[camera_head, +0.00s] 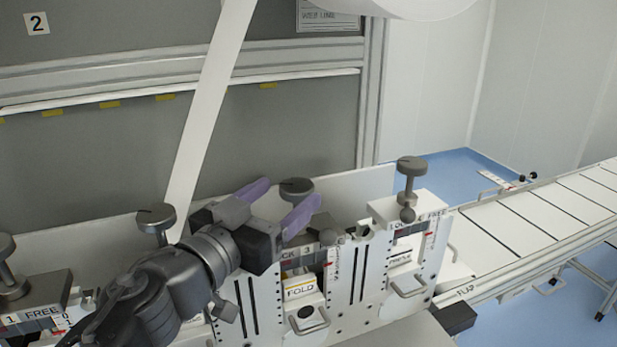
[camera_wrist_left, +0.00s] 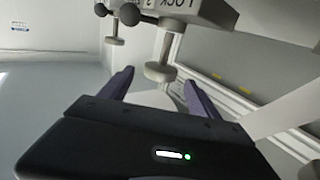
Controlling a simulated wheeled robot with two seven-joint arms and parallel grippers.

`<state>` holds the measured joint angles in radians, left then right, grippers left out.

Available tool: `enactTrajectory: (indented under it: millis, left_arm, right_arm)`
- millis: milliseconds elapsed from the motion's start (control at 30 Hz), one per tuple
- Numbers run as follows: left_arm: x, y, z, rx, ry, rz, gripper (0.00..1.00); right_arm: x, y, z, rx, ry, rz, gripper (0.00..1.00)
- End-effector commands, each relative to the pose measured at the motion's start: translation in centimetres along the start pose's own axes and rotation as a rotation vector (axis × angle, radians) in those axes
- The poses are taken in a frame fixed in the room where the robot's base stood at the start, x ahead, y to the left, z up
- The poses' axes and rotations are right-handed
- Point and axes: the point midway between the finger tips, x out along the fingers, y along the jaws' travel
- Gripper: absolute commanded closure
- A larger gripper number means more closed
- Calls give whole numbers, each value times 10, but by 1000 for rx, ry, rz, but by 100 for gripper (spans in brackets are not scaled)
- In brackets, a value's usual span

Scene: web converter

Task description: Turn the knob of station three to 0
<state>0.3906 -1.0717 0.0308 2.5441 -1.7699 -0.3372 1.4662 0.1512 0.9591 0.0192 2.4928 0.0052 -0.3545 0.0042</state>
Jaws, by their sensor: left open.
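The station three block, labelled "3" (camera_head: 307,252), is at lower centre in the head view, partly hidden by my left gripper (camera_head: 288,197). A grey round knob (camera_head: 297,184) on a post rises behind the fingers. My left gripper is open and empty, with two purple fingers pointing up and right. In the left wrist view a knob (camera_wrist_left: 160,72) hangs from a block marked "LOCK" (camera_wrist_left: 180,4), in line with the gap between the fingertips (camera_wrist_left: 158,82). Contact is not visible. The knob's setting is not readable. My right gripper is not in view.
Similar knobs stand at left (camera_head: 156,217) and right (camera_head: 412,166). A ball-ended lever (camera_head: 329,237) is beside the station three label. Below is a "FOLD" label (camera_head: 300,289) with a dark round part (camera_head: 306,314). A white web (camera_head: 205,110) runs down behind; a conveyor (camera_head: 540,215) extends right.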

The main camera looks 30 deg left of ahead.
Motion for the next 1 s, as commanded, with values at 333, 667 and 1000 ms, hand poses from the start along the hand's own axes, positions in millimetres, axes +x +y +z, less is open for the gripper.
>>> enactTrajectory:
  millis: [333,667,1000]
  left_arm:
    - [43,0,8,-1,-5,1,28]
    - [73,0,2,-1,-3,0,28]
    - [74,0,1,-1,-2,0,35]
  right_arm:
    - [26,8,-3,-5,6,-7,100]
    - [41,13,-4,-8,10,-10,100]
    - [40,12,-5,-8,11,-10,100]
